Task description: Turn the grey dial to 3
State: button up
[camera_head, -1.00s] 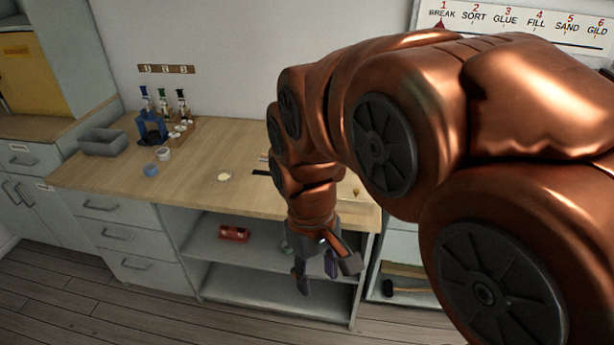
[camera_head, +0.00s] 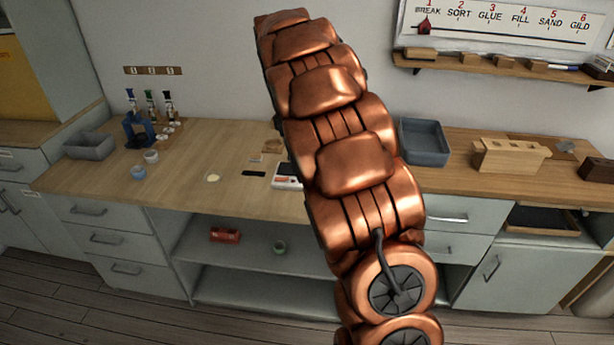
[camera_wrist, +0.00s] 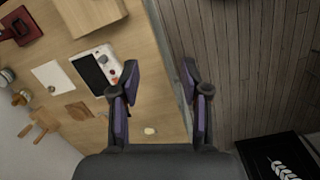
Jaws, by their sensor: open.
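A white device (camera_head: 287,176) with a dark screen lies on the wooden counter, partly hidden behind my arm in the head view. In the wrist view the device (camera_wrist: 109,58) shows its black screen and small controls along one side, one of them red. The controls are too small for me to tell the grey dial's setting or its numbers. My gripper (camera_wrist: 159,73) is open and empty, with its two fingers apart above the counter's front edge. The device lies to the left of the fingers, apart from them. My gripper is not visible in the head view.
The counter (camera_head: 225,150) carries a grey bin (camera_head: 89,146), small cups and a blue stand (camera_head: 138,130) at left. A blue-grey tray (camera_head: 424,143) and a wooden block (camera_head: 510,155) stand at right. A red object (camera_head: 225,235) lies on the open shelf below.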

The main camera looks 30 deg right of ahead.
jog(key=w+d+f+n, duration=0.2)
jog(key=w+d+f, duration=0.1)
jog(key=w, duration=0.1)
jog(key=w+d+f+n, duration=0.3)
jog(key=w+d+f, duration=0.1)
jog(key=w, duration=0.1)
jog(key=w+d+f+n+t+y, duration=0.1)
jog(key=w+d+f+n, duration=0.1)
jog(key=w+d+f, duration=0.1)
jog(key=shift+w+d+f+n, duration=0.25)
jog(key=shift+w+f+n, duration=0.05)
jog(key=shift+w+f, duration=0.45)
jog(key=shift+f+p, duration=0.9)
jog(key=shift+f, duration=3)
grip_shut()
